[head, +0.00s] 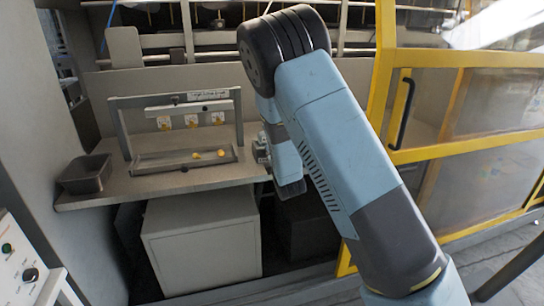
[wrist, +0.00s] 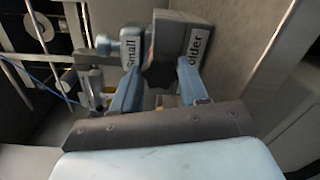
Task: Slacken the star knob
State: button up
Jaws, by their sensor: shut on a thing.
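The star knob (wrist: 160,66) is dark and lobed and shows in the wrist view, in front of a grey block (wrist: 197,38) with white labels reading "Small" and, partly cut off, "older". My gripper (wrist: 160,80) has its two pale blue fingers on either side of the knob and is shut on it. The fingers partly cover the knob's sides. In the head view my gripper (head: 262,150) is at the right end of the shelf, mostly behind my arm. The knob cannot be made out there.
The grey shelf (head: 150,186) carries a metal frame (head: 125,130), a shallow tray (head: 160,166) with small yellow pieces, and a dark bin (head: 87,174). A white cabinet (head: 202,240) stands below. A yellow-framed guard door (head: 470,152) stands to the right of my arm.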

jog(key=n, duration=0.5)
jog(key=shift+s+a+f+n, duration=0.15)
jog(key=shift+f+n, duration=0.15)
jog(key=shift+h, duration=0.3)
jog(key=o, duration=1.1)
jog(key=shift+r, duration=0.15)
jog(key=shift+c, duration=0.2)
jog(key=f+v, duration=0.1)
jog(key=v, duration=1.2)
jog(key=shift+s+r, duration=0.25)
jog(key=shift+s, duration=0.05)
